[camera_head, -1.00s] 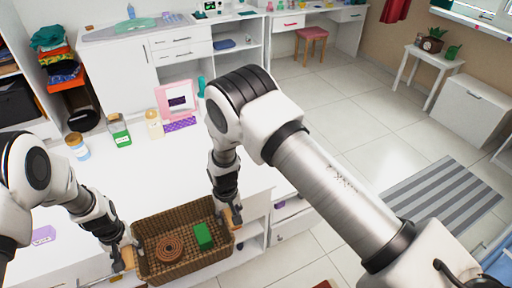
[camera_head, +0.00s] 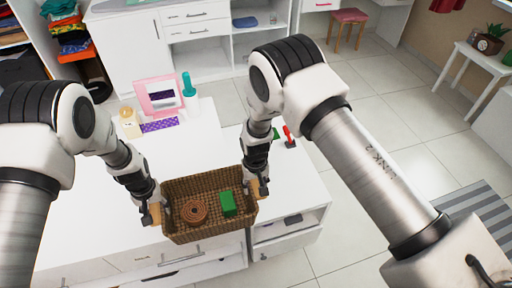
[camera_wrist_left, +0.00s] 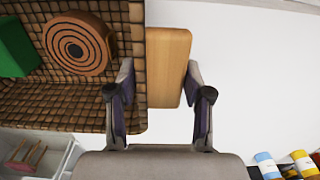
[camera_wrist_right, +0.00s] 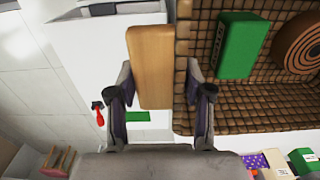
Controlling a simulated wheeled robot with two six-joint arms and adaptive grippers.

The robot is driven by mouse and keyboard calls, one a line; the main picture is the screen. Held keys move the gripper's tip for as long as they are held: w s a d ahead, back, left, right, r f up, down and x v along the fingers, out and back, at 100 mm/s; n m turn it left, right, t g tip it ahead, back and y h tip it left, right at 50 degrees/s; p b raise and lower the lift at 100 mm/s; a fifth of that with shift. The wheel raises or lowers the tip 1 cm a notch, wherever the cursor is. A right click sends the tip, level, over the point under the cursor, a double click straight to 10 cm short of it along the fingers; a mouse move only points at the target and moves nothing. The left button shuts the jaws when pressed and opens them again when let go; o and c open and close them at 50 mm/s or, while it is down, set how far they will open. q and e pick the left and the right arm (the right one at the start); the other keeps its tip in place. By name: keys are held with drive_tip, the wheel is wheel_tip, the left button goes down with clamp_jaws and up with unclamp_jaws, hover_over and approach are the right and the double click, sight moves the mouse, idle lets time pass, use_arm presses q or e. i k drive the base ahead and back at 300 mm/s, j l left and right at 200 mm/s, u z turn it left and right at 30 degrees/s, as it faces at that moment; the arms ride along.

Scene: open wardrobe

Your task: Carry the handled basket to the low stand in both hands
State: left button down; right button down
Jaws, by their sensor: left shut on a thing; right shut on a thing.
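The brown woven basket (camera_head: 182,232) is in the middle of the head view, over the front edge of the white counter. It looks level and holds a coiled brown disc (camera_head: 194,211) and a green block (camera_head: 228,204). My left gripper (camera_head: 152,213) is shut on its left wooden handle (camera_wrist_left: 168,68). My right gripper (camera_head: 259,188) is shut on its right wooden handle (camera_wrist_right: 150,65). The height of the basket above the counter is hard to tell. A lower white unit (camera_head: 300,188) stands right of the basket; I cannot tell whether it is the low stand.
A pink frame (camera_head: 145,101), a jar (camera_head: 129,122) and a teal bottle (camera_head: 188,86) stand on the counter behind the basket. A red-handled item (camera_head: 289,137) is to the right of my right gripper. Open tiled floor (camera_head: 365,140) lies to the right.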

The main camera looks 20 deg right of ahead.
sight(279, 181)
drive_tip(key=i+l, duration=0.1)
drive_tip(key=l, duration=0.25)
drive_tip(key=i+l, duration=0.15)
drive_tip(key=l, duration=0.15)
drive_tip(key=i+l, duration=0.1)
drive_tip(key=l, duration=0.25)
drive_tip(key=i+l, duration=0.15)
drive_tip(key=l, duration=0.2)
drive_tip(key=i+l, duration=0.1)
drive_tip(key=l, duration=0.2)
